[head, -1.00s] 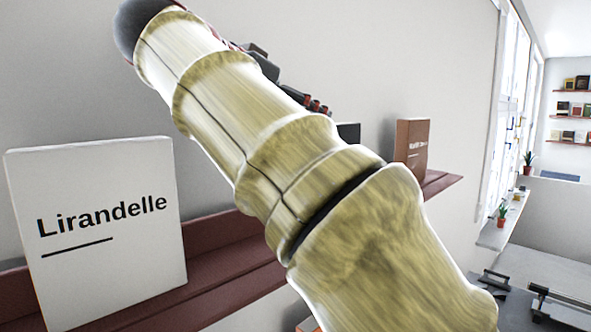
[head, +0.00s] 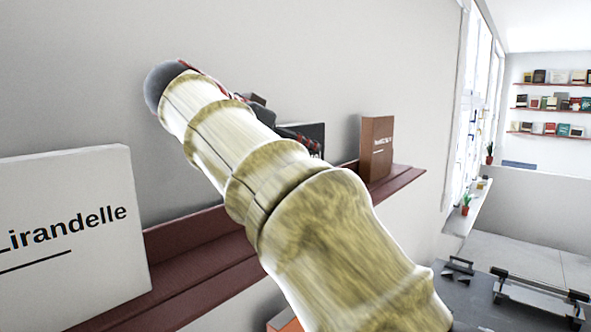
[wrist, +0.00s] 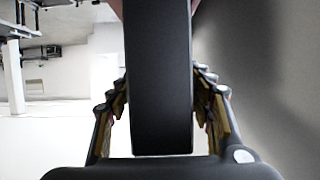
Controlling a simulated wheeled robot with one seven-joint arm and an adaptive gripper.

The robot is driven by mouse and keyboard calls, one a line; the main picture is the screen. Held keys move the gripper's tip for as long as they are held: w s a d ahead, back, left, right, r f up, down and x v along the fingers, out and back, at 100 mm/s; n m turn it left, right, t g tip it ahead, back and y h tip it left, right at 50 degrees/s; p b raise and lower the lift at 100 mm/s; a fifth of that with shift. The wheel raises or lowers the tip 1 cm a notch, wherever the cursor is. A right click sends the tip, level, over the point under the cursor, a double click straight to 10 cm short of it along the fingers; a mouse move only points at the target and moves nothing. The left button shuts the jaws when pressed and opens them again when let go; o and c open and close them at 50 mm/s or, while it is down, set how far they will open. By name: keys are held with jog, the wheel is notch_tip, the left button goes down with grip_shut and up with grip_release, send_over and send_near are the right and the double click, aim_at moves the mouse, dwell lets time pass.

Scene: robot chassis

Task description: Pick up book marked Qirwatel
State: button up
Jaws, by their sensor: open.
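A black book (head: 308,130) stands on the dark red wall shelf, partly hidden behind my arm in the head view; its title cannot be read. In the wrist view the black book (wrist: 160,85) is upright between the two fingers of my gripper (wrist: 161,88). The fingers are open on either side of it, and I cannot tell whether they touch it. In the head view my gripper (head: 298,138) is mostly hidden by my own arm, at the black book. No visible cover clearly reads Qirwatel.
A white book marked Lirandelle (head: 65,240) stands at the left of the dark red shelf (head: 205,260). A brown book (head: 377,148) with unreadable lettering stands to the right of the black one. The wall is close behind. More book shelves (head: 550,107) hang far right.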

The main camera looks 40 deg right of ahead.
jog(key=shift+w+a, duration=0.1)
jog(key=shift+c, duration=0.2)
jog(key=shift+c, duration=0.6)
grip_shut()
dwell(0.4)
